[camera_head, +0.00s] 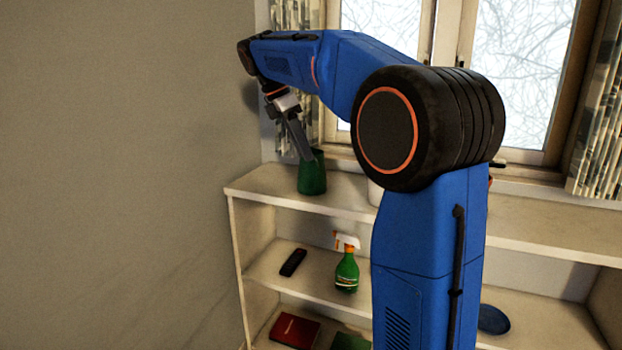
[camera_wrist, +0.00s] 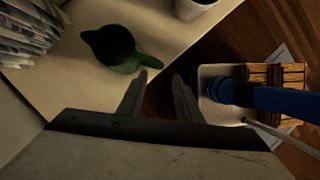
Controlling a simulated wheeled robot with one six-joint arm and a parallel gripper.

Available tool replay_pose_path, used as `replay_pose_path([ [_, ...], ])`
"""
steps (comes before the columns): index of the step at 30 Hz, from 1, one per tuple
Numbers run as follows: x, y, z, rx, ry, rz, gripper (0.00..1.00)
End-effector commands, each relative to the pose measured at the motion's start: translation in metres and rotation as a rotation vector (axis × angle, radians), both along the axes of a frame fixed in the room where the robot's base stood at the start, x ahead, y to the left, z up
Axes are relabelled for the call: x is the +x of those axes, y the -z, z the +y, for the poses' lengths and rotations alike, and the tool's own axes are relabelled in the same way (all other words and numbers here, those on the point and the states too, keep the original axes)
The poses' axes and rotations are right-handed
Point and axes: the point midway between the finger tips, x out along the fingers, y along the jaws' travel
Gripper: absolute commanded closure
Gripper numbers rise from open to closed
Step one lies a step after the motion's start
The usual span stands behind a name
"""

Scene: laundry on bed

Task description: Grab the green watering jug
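The green watering jug (camera_head: 312,178) stands upright on the top of the shelf unit, near its left end. In the wrist view the jug (camera_wrist: 113,48) is seen from above, with its dark opening showing and its handle pointing right toward my fingers. My gripper (camera_head: 305,150) reaches down at the jug from above in the head view. In the wrist view my gripper (camera_wrist: 161,76) has its two fingers apart with nothing held between them. The handle's end lies just beyond the left fingertip. I cannot tell whether they touch.
A white pot (camera_wrist: 193,8) stands near the jug on the shelf top (camera_head: 265,183). Curtains (camera_wrist: 28,35) hang close by. Lower shelves hold a spray bottle (camera_head: 346,272), a dark remote (camera_head: 293,262), a red book (camera_head: 295,330) and a blue dish (camera_head: 493,319). A wall (camera_head: 120,170) is at left.

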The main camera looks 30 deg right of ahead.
Motion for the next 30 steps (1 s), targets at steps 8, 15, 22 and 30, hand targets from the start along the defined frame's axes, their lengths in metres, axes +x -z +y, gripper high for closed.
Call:
replay_pose_path([
  [8, -0.004, 0.026, -0.01, 0.0, 0.0, 0.0, 0.68],
  [15, -0.008, 0.046, -0.018, 0.0, 0.001, 0.002, 0.68],
  [22, -0.011, 0.071, -0.027, 0.0, 0.0, 0.001, 0.68],
  [30, -0.011, 0.076, -0.029, 0.0, 0.0, 0.0, 0.68],
])
